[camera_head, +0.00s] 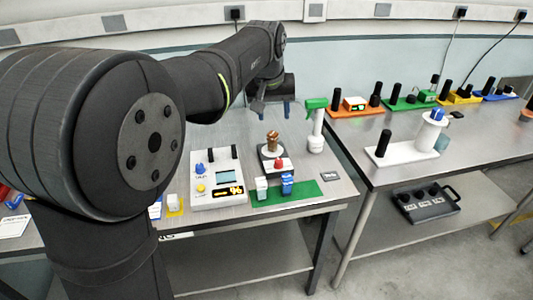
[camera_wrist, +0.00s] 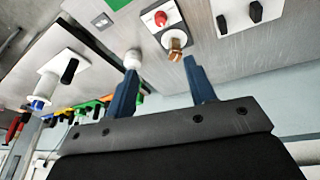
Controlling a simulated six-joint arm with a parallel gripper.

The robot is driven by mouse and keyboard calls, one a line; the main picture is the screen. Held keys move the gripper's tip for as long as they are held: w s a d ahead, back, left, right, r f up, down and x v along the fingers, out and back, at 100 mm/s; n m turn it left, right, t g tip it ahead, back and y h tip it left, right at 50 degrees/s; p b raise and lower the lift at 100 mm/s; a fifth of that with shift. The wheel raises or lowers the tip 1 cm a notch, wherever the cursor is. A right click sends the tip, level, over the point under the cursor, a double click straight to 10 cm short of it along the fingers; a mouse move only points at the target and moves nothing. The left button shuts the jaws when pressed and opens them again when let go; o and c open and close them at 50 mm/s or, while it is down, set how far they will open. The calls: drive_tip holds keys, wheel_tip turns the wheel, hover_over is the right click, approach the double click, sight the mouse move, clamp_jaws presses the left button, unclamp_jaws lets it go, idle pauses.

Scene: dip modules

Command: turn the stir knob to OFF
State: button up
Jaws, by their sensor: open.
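A small stirrer unit (camera_head: 264,156) stands on the near table, with a red knob (camera_head: 279,163) at its front and a brown, copper-coloured piece (camera_head: 272,138) on top. The red knob (camera_wrist: 161,18) and the brown piece (camera_wrist: 175,43) also show in the wrist view. The red knob's marks are too small to read, so I cannot tell its setting. My gripper (camera_head: 274,112) is open and empty, above and behind the stirrer. In the wrist view its blue fingers (camera_wrist: 160,66) are apart, with the brown piece beyond them, near the right fingertip.
A white panel (camera_head: 207,203) with blue and yellow knobs and a lit display stands left of the stirrer. A green mat (camera_head: 307,188) with small blocks lies in front. A green-topped white bottle (camera_head: 316,133) stands to the right. A second table (camera_head: 385,180) holds coloured modules.

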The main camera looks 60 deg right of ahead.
sight(278, 160)
drive_tip(key=w+d+f+m+g+y, duration=0.15)
drive_tip(key=d+f+m+y, duration=0.3)
drive_tip(key=d+m, duration=0.55)
drive_tip(key=f, duration=0.6)
drive_tip(key=a+f+m, duration=0.1)
drive_tip(key=f, duration=0.5)
drive_tip(key=w+a+f+m+h, duration=0.1)
drive_tip(key=f, duration=0.5)
drive_tip(key=shift+a+t, duration=0.15)
drive_tip(key=shift+t, duration=0.1)
drive_tip(key=shift+c, duration=0.4)
drive_tip(key=c, duration=0.9)
